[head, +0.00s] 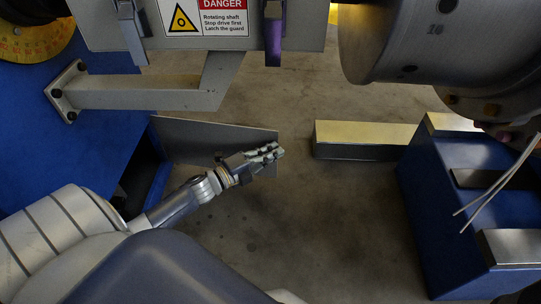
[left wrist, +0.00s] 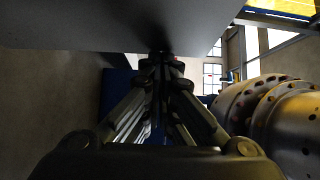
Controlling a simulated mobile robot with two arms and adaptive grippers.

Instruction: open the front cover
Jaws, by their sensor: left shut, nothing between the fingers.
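A flat grey panel (head: 200,137), which looks like the front cover, stands out from the blue cabinet (head: 104,135) at left in the head view. A dark opening shows in the cabinet below the panel's left end. My left gripper (head: 273,152) is shut and empty, with its fingertips by the panel's free right end. In the left wrist view the shut fingers (left wrist: 162,62) point at a broad grey surface (left wrist: 90,25) that fills the top, probably the same panel. I cannot tell whether they touch it. My right gripper does not show.
A grey guard with a danger sign (head: 222,18) and its bracket arm (head: 140,93) hang above the panel. A large metal rotor (head: 410,40) is at upper right, also in the left wrist view (left wrist: 275,110). A blue stand (head: 430,215) is at right. Bare floor lies between.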

